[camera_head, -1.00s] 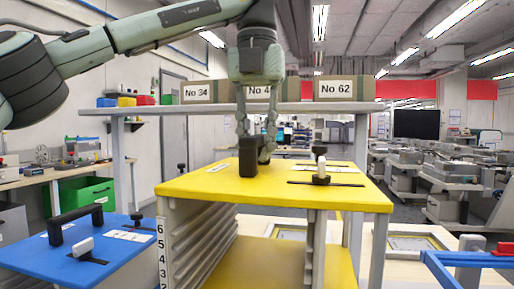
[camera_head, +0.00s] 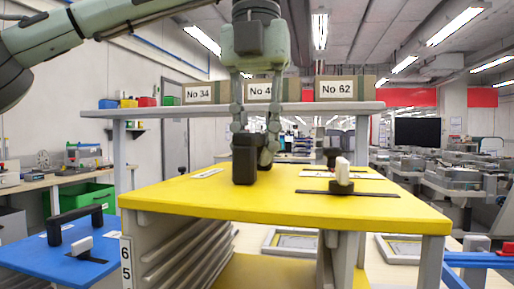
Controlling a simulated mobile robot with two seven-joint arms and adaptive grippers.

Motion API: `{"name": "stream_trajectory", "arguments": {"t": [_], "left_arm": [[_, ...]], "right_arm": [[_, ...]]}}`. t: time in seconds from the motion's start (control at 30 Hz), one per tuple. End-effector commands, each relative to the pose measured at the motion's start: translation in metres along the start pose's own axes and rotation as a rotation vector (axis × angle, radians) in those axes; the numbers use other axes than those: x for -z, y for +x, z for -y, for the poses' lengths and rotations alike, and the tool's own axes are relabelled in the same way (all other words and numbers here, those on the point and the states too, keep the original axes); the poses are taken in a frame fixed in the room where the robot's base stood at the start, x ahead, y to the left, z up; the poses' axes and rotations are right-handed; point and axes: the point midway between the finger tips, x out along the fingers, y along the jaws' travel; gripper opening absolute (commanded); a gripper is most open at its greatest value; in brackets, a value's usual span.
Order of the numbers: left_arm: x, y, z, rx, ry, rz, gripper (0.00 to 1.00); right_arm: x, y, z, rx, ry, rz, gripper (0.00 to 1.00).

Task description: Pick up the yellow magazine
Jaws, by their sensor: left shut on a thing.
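The yellow magazine (camera_head: 215,198) has a flat yellow top, grey slotted sides and a number strip at its front left edge. It fills the middle of the view, and its lower part is cut off by the bottom edge. A black handle (camera_head: 244,165) stands on its top, left of centre. My left gripper (camera_head: 256,150) comes down from above and is shut on this handle, which partly hides the fingers. A white knob (camera_head: 343,172) and a smaller black one stand on the top to the right. My right gripper is not in view.
A blue magazine (camera_head: 40,258) with a black handle stands at the lower left, close beside the yellow one. Behind is a grey shelf (camera_head: 200,109) with boxes marked No 34 and No 62. A blue frame (camera_head: 485,260) is at the lower right.

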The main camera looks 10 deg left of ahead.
Motion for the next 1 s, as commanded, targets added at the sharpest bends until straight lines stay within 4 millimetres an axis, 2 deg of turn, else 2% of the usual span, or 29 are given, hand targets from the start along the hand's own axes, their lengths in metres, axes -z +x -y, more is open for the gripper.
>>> {"name": "stream_trajectory", "arguments": {"t": [0.6, 1.0], "left_arm": [[0.048, -0.003, 0.009, 0.006, 0.000, 0.007, 0.00], [0.054, -0.003, 0.011, 0.006, 0.000, 0.005, 0.00]], "right_arm": [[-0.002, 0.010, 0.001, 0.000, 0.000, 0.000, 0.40], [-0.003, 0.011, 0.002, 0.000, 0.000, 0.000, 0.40]]}}
